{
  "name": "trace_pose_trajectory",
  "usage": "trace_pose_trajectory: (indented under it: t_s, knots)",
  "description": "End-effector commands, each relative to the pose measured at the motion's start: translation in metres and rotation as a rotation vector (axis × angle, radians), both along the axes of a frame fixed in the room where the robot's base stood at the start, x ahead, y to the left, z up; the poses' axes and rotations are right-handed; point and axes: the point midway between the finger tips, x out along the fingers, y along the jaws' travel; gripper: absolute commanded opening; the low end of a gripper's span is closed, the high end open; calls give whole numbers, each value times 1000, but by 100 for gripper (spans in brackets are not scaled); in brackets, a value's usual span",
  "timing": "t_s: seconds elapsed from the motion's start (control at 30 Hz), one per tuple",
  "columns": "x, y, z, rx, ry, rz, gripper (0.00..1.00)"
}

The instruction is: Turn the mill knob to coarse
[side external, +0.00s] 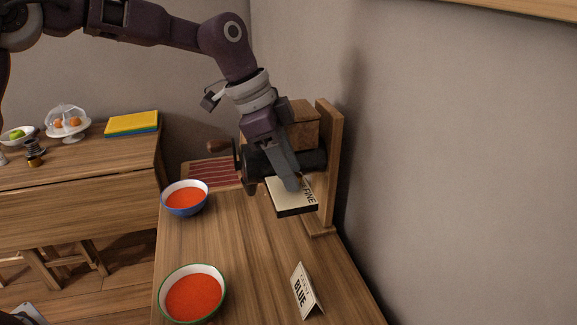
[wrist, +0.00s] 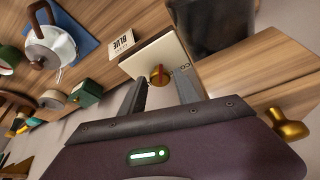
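The mill (side external: 286,160) stands at the back of the table on a wooden upright, with a dark body and a crank. Its pale plate (side external: 284,193) reads "FINE" at one end; in the wrist view the same plate (wrist: 150,57) shows part of a word starting "CO". A small red and brass knob (wrist: 158,75) sits on the plate; which mark it points to I cannot tell. My gripper (side external: 297,187) is over the plate. In the wrist view the gripper's fingers (wrist: 160,84) are apart, with the knob showing between their tips; contact is unclear.
A blue bowl (side external: 185,198) and a green-rimmed bowl (side external: 192,297) of orange-red contents stand on the table's left side. A folded card (side external: 304,291) reading "BLUE" stands near the front right. A wall lies close on the right. The table's middle is clear.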

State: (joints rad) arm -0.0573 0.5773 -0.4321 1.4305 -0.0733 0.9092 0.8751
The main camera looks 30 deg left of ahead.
Motion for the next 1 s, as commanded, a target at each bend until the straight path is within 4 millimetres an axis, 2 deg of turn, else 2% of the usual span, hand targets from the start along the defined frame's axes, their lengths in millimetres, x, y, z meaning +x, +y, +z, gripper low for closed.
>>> trace_pose_trajectory:
  t_s: [0.03,0.2,0.57,1.0]
  knots:
    - [0,0,0,0,0,0,32]
    - [0,0,0,0,0,0,0]
    - [-1,0,0,1,0,47,0]
    - [-3,-2,1,1,-2,389,0]
